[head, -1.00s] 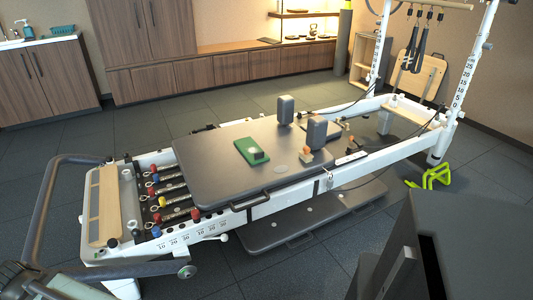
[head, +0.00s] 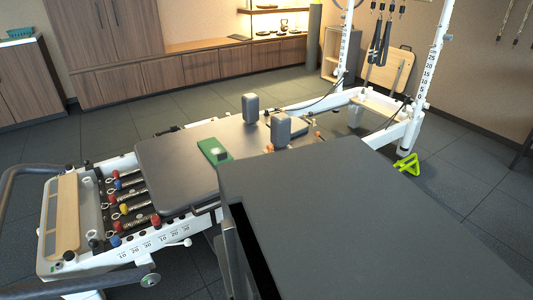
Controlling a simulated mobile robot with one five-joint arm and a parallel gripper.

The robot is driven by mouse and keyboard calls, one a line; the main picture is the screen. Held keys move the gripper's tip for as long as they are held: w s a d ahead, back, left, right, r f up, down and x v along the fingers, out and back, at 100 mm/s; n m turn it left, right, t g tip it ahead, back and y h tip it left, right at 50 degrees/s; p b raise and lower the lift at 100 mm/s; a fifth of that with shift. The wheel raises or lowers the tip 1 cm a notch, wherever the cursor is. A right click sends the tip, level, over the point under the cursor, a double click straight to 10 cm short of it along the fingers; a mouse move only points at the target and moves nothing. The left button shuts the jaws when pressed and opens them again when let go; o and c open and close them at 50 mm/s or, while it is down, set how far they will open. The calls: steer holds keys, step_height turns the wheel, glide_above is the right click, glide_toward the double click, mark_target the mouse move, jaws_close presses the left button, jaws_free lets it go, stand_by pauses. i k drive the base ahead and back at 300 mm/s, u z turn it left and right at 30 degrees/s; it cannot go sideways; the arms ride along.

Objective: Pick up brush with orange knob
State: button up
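I cannot make out a brush clearly. A small orange knob (head: 269,148) shows on the grey carriage pad (head: 180,170) of the reformer, just left of the nearer grey shoulder block (head: 281,130). What is under the knob is too small to tell. A green flat item (head: 213,151) with a pale piece on top lies on the pad to the left of the knob. My gripper is not in view. A large dark grey block fills the lower right and hides the near right part of the pad; it is probably part of my own body.
The white reformer frame (head: 150,250) spans the middle, with several coloured springs at its left end. A yellow-green stand (head: 407,165) is on the floor at right. Wooden cabinets (head: 210,75) line the back wall. Open floor (head: 470,170) shows at right.

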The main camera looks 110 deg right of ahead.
mark_target(270, 148)
steer(key=z, duration=0.05)
steer(key=k, duration=2.45)
steer(key=z, duration=1.4)
steer(key=i, duration=1.5)
steer(key=u, duration=0.1)
